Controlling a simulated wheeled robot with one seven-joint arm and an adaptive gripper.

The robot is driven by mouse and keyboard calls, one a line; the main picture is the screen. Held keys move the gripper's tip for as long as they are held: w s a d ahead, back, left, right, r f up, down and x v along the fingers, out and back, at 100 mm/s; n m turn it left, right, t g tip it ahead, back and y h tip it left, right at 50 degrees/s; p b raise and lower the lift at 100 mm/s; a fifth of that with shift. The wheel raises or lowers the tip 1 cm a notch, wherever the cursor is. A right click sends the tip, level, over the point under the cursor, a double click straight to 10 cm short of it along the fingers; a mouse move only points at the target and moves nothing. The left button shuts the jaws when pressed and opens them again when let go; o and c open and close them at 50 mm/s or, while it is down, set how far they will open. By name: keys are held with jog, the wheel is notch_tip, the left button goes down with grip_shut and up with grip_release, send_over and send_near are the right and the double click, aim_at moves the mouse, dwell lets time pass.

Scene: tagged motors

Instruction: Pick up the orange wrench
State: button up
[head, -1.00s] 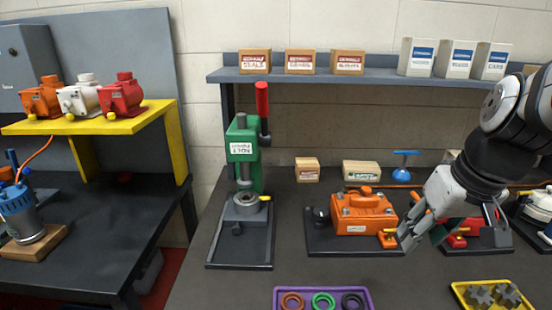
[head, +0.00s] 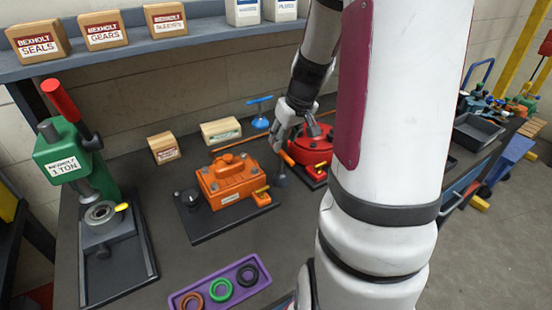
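My gripper (head: 278,144) hangs, small and partly blurred, at the back of the dark bench, in front of the red motor. A small orange piece (head: 287,158) shows right at its fingers, with a grey bit below it. This may be the orange wrench, but its full shape is hidden. I cannot tell whether the fingers are shut on it or it is behind them. The red motor (head: 314,146) sits on a dark base just right of the gripper. An orange motor (head: 230,182) sits on a black base to the left.
My arm hides the bench's right middle. A green press (head: 72,160) stands at left. A purple tray (head: 240,291) of rings lies in front. A blue-handled tool (head: 260,112), a long orange rod (head: 236,145) and two small boxes (head: 220,131) (head: 163,148) lie behind the orange motor.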

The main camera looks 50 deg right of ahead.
aim_at(283, 152)
jog(key=shift+s+d+x, duration=0.1)
jog(key=shift+s+x, duration=0.1)
jog(key=shift+x, duration=1.65)
jog(key=shift+s+d+x, duration=0.15)
jog(key=shift+x, duration=1.7)
jog(key=shift+f, duration=0.1)
grip_shut()
